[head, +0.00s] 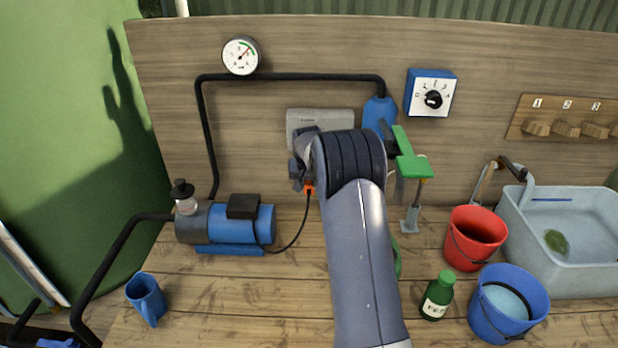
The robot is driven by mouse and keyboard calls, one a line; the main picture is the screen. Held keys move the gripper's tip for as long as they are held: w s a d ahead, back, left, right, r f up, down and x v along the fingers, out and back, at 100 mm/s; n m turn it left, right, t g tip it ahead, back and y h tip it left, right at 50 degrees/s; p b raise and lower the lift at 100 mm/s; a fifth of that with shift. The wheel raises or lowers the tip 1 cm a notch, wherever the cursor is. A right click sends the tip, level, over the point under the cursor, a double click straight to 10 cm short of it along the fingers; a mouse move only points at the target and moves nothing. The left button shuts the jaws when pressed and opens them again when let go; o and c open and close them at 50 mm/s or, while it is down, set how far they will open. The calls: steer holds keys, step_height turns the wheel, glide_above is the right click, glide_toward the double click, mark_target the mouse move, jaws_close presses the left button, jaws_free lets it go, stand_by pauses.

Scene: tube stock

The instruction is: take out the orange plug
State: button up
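The orange plug (309,190) shows as a small patch just left of my arm, with a black cord running from it down to the blue pump motor (240,225). A grey box (325,117) on the wooden back wall stands above it, its lower part hidden by my arm. My gripper (298,178) is at the far end of the arm, close to the plug at its upper left. It is small and partly hidden by my wrist. I cannot tell whether it touches the plug or how far its fingers are apart.
A green-topped fixture (411,168) stands right of my wrist. A red bucket (476,238), a blue bucket (482,322), a green bottle (437,296) and a sink (560,272) are at right. A blue mug (147,298) stands front left. The bench between mug and arm is clear.

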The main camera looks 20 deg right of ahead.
steer(key=shift+c, duration=0.5)
steer(key=c, duration=1)
steer(key=shift+f, duration=0.1)
steer(key=shift+s+a, duration=0.1)
steer(key=shift+s, duration=0.05)
steer(key=shift+s+a+b, duration=0.25)
steer(key=shift+s+b, duration=0.2)
steer(key=shift+s, duration=0.15)
steer(key=shift+s+a+b, duration=0.25)
steer(key=shift+s+b, duration=0.25)
steer(key=shift+s, duration=0.15)
steer(key=shift+s+a+b, duration=0.25)
steer(key=shift+s+b, duration=0.2)
steer(key=shift+s, duration=0.15)
steer(key=shift+c, duration=0.2)
steer(key=shift+s, duration=0.1)
steer(key=shift+s+a+b, duration=0.3)
steer(key=shift+s+b, duration=0.1)
steer(key=shift+s, duration=0.2)
